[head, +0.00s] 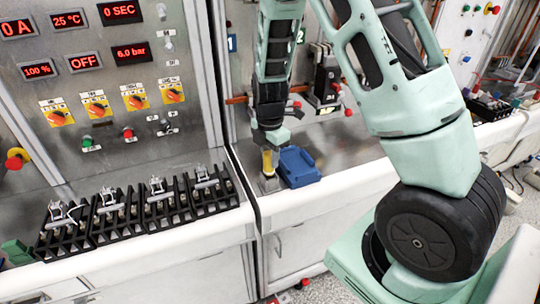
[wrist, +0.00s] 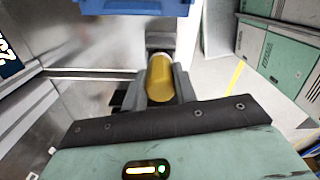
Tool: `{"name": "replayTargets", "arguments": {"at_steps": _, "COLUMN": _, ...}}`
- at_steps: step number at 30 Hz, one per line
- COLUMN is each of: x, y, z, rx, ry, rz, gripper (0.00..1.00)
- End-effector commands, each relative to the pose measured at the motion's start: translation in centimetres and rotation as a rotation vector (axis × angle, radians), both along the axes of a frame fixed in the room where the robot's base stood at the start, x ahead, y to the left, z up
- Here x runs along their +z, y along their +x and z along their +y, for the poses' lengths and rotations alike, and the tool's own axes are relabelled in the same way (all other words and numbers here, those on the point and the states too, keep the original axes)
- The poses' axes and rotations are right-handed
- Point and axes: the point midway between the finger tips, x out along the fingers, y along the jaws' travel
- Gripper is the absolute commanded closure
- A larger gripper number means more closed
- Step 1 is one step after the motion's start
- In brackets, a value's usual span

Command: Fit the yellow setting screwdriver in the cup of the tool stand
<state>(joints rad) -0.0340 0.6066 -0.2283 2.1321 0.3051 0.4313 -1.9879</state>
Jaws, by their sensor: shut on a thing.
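The yellow setting screwdriver (head: 267,161) is upright under my gripper (head: 268,143) in the head view. In the wrist view the yellow handle (wrist: 160,78) sits between the jaws of my gripper (wrist: 161,88), which is shut on it. A small grey stand (head: 269,184) shows directly below the handle, and its grey block also shows past the handle's end in the wrist view (wrist: 161,41). The screwdriver's lower end is hidden, so I cannot tell whether it is inside the cup.
A blue block-like bin (head: 298,167) stands just right of the stand, close to my gripper; it also shows at the top of the wrist view (wrist: 135,6). Black breaker units (head: 140,212) line the bench at left. Bare bench lies right of the bin.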

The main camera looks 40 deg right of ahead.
Motion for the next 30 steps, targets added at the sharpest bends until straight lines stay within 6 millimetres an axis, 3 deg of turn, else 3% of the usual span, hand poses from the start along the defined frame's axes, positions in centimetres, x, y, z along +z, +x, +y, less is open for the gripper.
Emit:
{"name": "replayTargets", "arguments": {"at_steps": 4, "x": -0.4, "y": 0.0, "z": 0.0, "rx": -0.001, "ry": 0.000, "rz": 0.000, "gripper": 1.00}}
{"name": "replayTargets", "arguments": {"at_steps": 5, "x": -0.3, "y": 0.0, "z": 0.0, "rx": -0.001, "ry": 0.000, "rz": 0.000, "gripper": 0.66}}
{"name": "replayTargets", "arguments": {"at_steps": 7, "x": -0.3, "y": 0.0, "z": 0.0, "rx": -0.001, "ry": 0.000, "rz": 0.000, "gripper": 0.47}}
{"name": "replayTargets", "arguments": {"at_steps": 20, "x": 0.6, "y": 0.1, "z": 0.0, "rx": 0.001, "ry": 0.000, "rz": -0.003, "gripper": 0.46}}
{"name": "replayTargets", "arguments": {"at_steps": 30, "x": 7.4, "y": 0.2, "z": 0.0, "rx": 0.001, "ry": 0.000, "rz": -0.008, "gripper": 0.46}}
